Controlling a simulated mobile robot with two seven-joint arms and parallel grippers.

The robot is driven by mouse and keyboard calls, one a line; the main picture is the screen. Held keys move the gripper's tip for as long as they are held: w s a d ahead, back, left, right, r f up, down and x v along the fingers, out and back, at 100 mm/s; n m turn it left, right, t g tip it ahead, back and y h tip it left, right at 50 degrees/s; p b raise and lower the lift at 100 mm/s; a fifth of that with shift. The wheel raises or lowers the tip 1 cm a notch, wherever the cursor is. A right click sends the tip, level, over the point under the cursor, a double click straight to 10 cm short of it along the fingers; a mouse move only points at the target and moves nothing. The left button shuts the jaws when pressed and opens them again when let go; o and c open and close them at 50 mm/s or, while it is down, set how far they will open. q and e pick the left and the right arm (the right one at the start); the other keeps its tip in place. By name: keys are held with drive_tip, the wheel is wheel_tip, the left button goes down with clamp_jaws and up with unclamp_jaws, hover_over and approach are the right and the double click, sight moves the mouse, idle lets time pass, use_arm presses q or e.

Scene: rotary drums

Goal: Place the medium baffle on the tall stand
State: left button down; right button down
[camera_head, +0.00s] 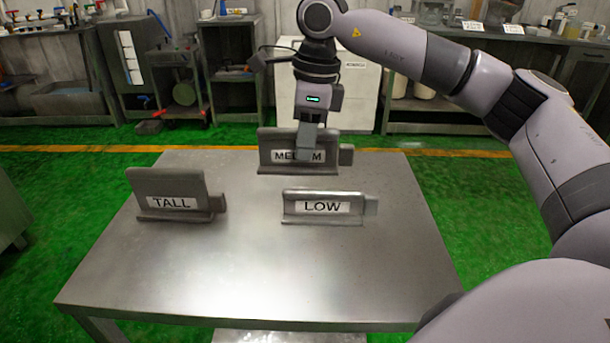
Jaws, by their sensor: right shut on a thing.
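The medium baffle (270,160) is a grey metal panel with a white MEDIUM label, at the back middle of the table. My right gripper (307,148) comes down from above and is shut on it, covering part of the label. The baffle is upright; I cannot tell whether its lower edge touches the table. A grey panel labelled TALL (165,184) stands upright at the left of the table. No separate piece that I can clearly tell as the tall stand shows. My left gripper is not in view.
A lower panel labelled LOW (300,218) stands on the metal table (240,275), in front of the medium baffle. The table's front is bare, as is the space between the TALL and LOW panels. Workbenches and shelves line the wall behind.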

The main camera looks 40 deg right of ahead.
sight(307, 165)
drive_tip(key=shift+f, duration=3.2)
drive_tip(key=shift+b, duration=0.3)
drive_tip(key=shift+f, duration=0.2)
drive_tip(key=c, duration=1)
unclamp_jaws()
drive_tip(key=shift+o, duration=0.2)
drive_tip(key=shift+r, duration=0.1)
drive_tip(key=shift+r, duration=0.25)
drive_tip(key=r, duration=0.4)
drive_tip(key=r+p, duration=0.1)
drive_tip(key=r, duration=0.2)
drive_tip(key=s+d+r, duration=0.1)
drive_tip(key=r, duration=0.3)
drive_tip(key=shift+r, duration=0.3)
